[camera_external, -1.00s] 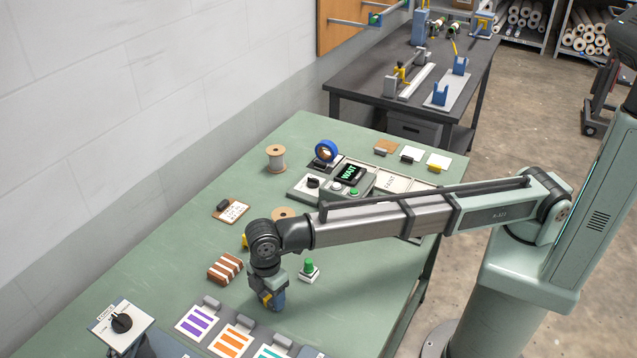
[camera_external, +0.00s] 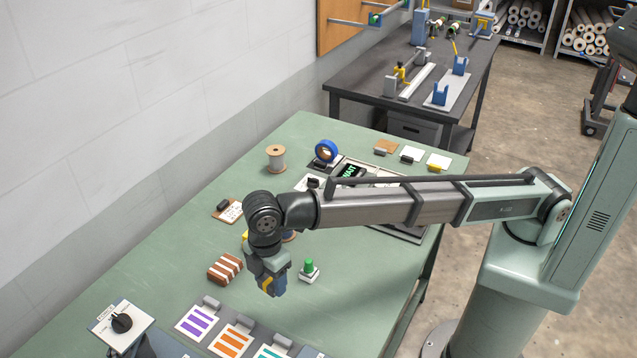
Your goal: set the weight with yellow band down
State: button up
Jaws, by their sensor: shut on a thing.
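My gripper (camera_external: 274,290) points down above the green table, left of the green-knobbed piece. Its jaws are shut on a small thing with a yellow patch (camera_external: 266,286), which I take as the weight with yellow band. The gripper appears raised a little off the table top.
A brown-and-white striped block (camera_external: 225,268) lies left of my gripper, and a green-knobbed piece (camera_external: 309,270) stands to its right. Striped colour cards (camera_external: 233,341) lie in front. Bare table (camera_external: 150,270) lies further left.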

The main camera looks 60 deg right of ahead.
jog(key=s+a, duration=0.2)
jog(key=s, duration=0.3)
jog(key=n, duration=0.2)
send_near(346, 331)
jog(key=shift+f, duration=3.1)
jog(key=shift+f, duration=0.1)
jog(key=o, duration=1.4)
notch_tip(346, 331, up, 12)
jog(key=shift+r, duration=0.1)
